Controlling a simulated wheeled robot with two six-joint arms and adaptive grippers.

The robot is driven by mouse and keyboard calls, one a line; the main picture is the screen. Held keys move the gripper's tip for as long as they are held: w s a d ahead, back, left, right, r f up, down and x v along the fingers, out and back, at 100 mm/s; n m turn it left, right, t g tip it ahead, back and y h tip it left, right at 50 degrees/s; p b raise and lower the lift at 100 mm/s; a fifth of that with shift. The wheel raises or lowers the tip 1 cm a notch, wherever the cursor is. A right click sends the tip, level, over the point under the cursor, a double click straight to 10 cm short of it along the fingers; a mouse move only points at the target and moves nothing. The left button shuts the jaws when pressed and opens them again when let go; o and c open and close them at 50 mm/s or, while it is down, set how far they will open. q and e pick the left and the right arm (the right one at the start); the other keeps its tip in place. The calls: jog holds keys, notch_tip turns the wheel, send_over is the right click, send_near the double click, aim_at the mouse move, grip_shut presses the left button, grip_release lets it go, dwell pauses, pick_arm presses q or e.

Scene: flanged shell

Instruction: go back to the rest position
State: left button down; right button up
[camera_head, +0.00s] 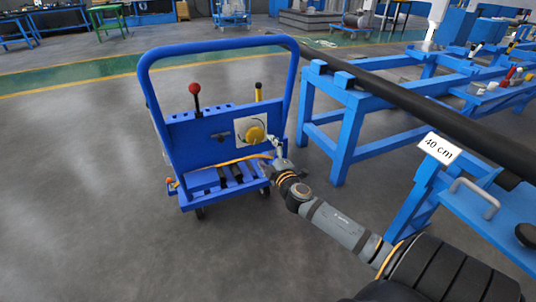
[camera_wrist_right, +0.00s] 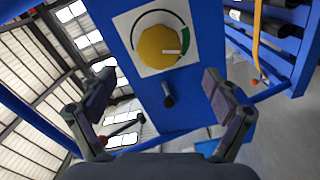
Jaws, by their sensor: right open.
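My right arm reaches from the lower right to a blue cart (camera_head: 215,125). My right gripper (camera_head: 277,147) is at the right side of the cart's panel, close to a yellow round knob (camera_head: 255,134) on a white plate. In the right wrist view, the gripper (camera_wrist_right: 158,92) is open, with its two fingers apart and nothing between them but the panel behind. The yellow knob (camera_wrist_right: 158,46) shows above the fingers, with a small dark lever (camera_wrist_right: 168,95) below it. Whether the fingers touch the panel cannot be told. My left gripper is not in view.
The cart has a red-knobbed lever (camera_head: 195,95), a yellow-tipped post (camera_head: 258,92) and a tall blue handle. A blue stand (camera_head: 345,120) carrying a long dark pipe (camera_head: 430,110) is at the right. A "40 cm" sign (camera_head: 438,147) stands near my arm. Grey floor at left is clear.

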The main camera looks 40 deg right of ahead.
jog(key=shift+v, duration=0.8)
